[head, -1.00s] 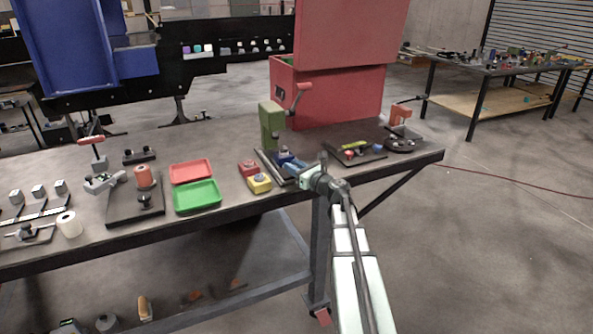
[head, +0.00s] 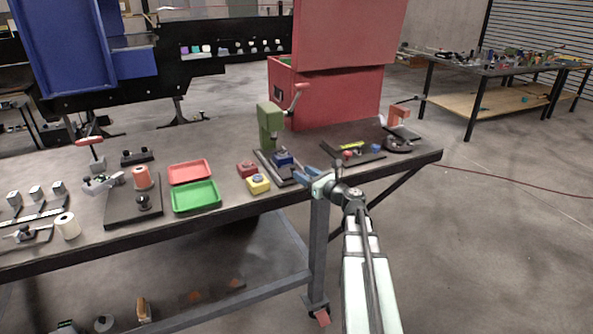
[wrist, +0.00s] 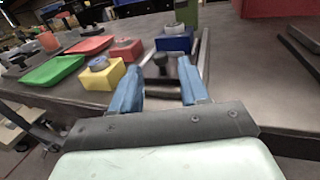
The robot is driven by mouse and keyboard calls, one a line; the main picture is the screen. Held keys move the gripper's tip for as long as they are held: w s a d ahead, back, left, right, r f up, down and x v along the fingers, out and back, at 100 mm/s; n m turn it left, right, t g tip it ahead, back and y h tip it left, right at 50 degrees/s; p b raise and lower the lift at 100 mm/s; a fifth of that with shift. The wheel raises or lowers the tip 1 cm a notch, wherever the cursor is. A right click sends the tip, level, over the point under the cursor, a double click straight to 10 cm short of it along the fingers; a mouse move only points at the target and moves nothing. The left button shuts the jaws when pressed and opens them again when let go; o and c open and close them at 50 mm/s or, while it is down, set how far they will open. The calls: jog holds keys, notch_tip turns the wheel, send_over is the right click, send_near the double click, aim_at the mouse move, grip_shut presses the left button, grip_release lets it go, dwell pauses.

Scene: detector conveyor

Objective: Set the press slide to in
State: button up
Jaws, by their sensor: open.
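The green press (head: 269,125) stands on the workbench with a red-tipped lever. At its foot lies the dark slide frame (head: 267,168) carrying a blue block (head: 283,158). In the wrist view the blue block (wrist: 174,40) has a round grey top, and a dark knob (wrist: 160,59) stands on its near side. My gripper (head: 306,174) is at the bench's front edge, to the right of and nearer than the block. In the wrist view my gripper (wrist: 160,78) has its two blue fingers apart, pointing toward the knob and block, with nothing held between them.
Yellow (head: 258,184) and red (head: 247,169) button boxes stand left of the slide. Green (head: 197,197) and red (head: 190,172) trays lie further left. A dark fixture board (head: 352,156) lies to the right, and a large red bin (head: 335,97) stands behind.

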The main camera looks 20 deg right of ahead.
jog(key=v, duration=0.7)
jog(key=shift+s, duration=0.2)
jog(key=shift+o, duration=0.3)
